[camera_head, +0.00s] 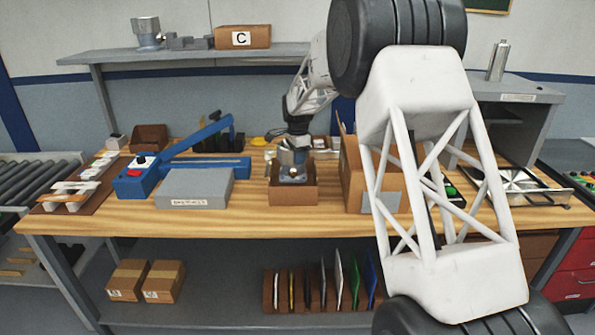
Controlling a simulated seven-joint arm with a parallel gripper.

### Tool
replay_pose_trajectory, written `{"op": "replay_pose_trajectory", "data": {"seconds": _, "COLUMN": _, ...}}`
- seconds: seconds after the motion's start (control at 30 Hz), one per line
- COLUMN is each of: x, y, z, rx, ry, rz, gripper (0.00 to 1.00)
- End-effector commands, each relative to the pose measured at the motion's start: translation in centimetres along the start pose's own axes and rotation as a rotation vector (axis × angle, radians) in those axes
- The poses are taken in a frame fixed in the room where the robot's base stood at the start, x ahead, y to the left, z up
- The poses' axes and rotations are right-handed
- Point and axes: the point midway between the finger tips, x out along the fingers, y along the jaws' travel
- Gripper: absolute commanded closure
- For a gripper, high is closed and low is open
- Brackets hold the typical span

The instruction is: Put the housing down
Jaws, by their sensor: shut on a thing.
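My gripper (294,145) points down at the middle of the workbench and is shut on a grey metal housing (292,167). The housing is upright, with a round body and a wider base. It is at the top of a small brown box (293,195) near the bench's front edge. I cannot tell whether its base touches the box or hangs just over it. The gripper's dark body hides the upper part of the housing.
A larger cardboard box (353,180) stands close on the right. A grey block (195,188) and a blue lever press (135,182) are on the left. A similar housing (147,35) stands on the upper shelf (190,55). Bare wood (252,212) shows left of the small box.

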Motion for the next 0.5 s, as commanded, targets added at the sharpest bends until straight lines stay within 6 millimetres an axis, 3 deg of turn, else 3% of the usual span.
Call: {"op": "replay_pose_trajectory", "data": {"seconds": 0.5, "x": 0.63, "y": -0.04, "z": -0.01, "rx": 0.0, "ry": 0.0, "rz": -0.002, "gripper": 1.0}}
